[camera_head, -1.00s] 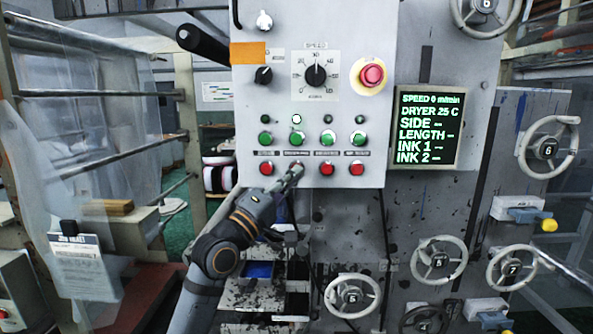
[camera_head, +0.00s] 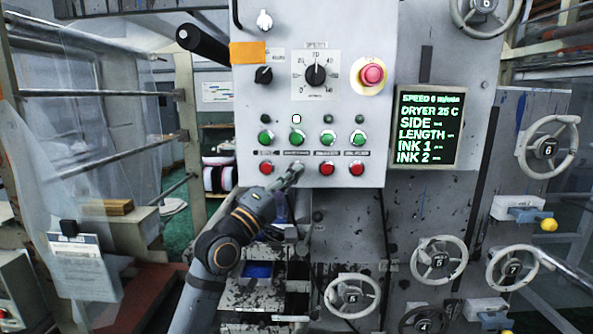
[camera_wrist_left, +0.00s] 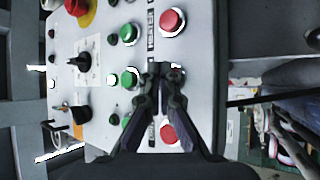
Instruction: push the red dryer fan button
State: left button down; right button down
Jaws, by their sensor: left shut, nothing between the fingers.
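The light grey control panel (camera_head: 380,110) has a row of red buttons under a row of green ones. My left gripper (camera_head: 298,167) is shut and empty, its tip at the second red button from the left, which it mostly hides. In the left wrist view the fingertips (camera_wrist_left: 162,72) are together over that red button (camera_wrist_left: 177,74), of which only an edge shows. I cannot tell whether they touch it. The lamp (camera_head: 296,119) above this column glows white. The label there is too small to read. My right gripper is not in view.
Neighbouring red buttons (camera_head: 266,168) and (camera_head: 327,169) sit close on both sides. A red emergency knob (camera_head: 372,74) is at upper right. A green-text display (camera_head: 427,128) is beside the panel. Several handwheels (camera_head: 440,259) stand out at lower right.

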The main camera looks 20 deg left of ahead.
pick_arm(q)
jog(key=shift+w, duration=0.2)
jog(key=shift+s, duration=0.1)
dwell(0.4)
jog(key=shift+s+d+p, duration=0.2)
jog(key=shift+s+p, duration=0.25)
jog(key=shift+s, duration=0.3)
jog(key=s+p, duration=0.1)
jog(key=s, duration=0.1)
jog(key=s+d+p, duration=0.1)
jog(key=s, duration=0.1)
jog(key=shift+s+d, duration=0.2)
jog(key=shift+s, duration=0.2)
jog(key=shift+w+f, duration=0.1)
jog(key=shift+f, duration=0.05)
